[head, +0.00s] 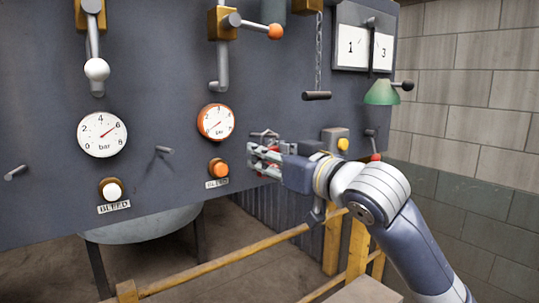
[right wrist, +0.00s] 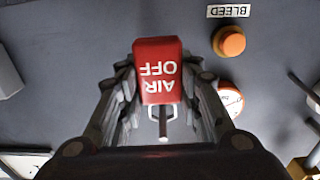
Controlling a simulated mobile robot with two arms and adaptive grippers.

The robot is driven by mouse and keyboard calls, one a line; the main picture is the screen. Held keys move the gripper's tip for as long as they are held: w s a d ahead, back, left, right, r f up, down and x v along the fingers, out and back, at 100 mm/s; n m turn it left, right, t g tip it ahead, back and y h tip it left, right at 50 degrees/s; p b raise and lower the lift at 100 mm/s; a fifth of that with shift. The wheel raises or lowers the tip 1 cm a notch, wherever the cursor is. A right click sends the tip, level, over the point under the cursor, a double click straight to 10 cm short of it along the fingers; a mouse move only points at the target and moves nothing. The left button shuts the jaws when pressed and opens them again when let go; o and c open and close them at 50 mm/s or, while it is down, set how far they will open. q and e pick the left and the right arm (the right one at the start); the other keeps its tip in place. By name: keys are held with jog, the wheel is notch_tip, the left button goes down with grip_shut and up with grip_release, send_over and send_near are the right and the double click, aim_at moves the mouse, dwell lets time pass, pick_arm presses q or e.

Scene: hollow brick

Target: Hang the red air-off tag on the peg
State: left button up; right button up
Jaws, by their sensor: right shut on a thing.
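My right gripper (head: 260,160) is shut on the red tag (right wrist: 158,70), close in front of the dark panel. The right wrist view shows the tag between the two fingers, its white AIR OFF lettering upside down. In the head view the fingers mostly hide the tag. A thin grey metal piece (right wrist: 163,122) shows just past the tag; I cannot tell whether it is the tag's loop or a peg. In the head view, a grey peg (head: 165,150) sticks out of the panel left of the gripper, and another peg (head: 15,172) is at the far left. My left gripper is out of view.
An orange bleed button (head: 218,169) and an orange-rimmed gauge (head: 216,122) are left of the gripper. A white-rimmed gauge (head: 102,134) is farther left. A chain with a bar (head: 317,95), a yellow-button box (head: 336,140) and a green shade (head: 381,92) are nearby. A yellow rail (head: 230,258) runs below.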

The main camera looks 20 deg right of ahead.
dwell(0.4)
jog(key=o, duration=1)
jog(key=shift+o, duration=0.2)
jog(key=shift+s, duration=0.15)
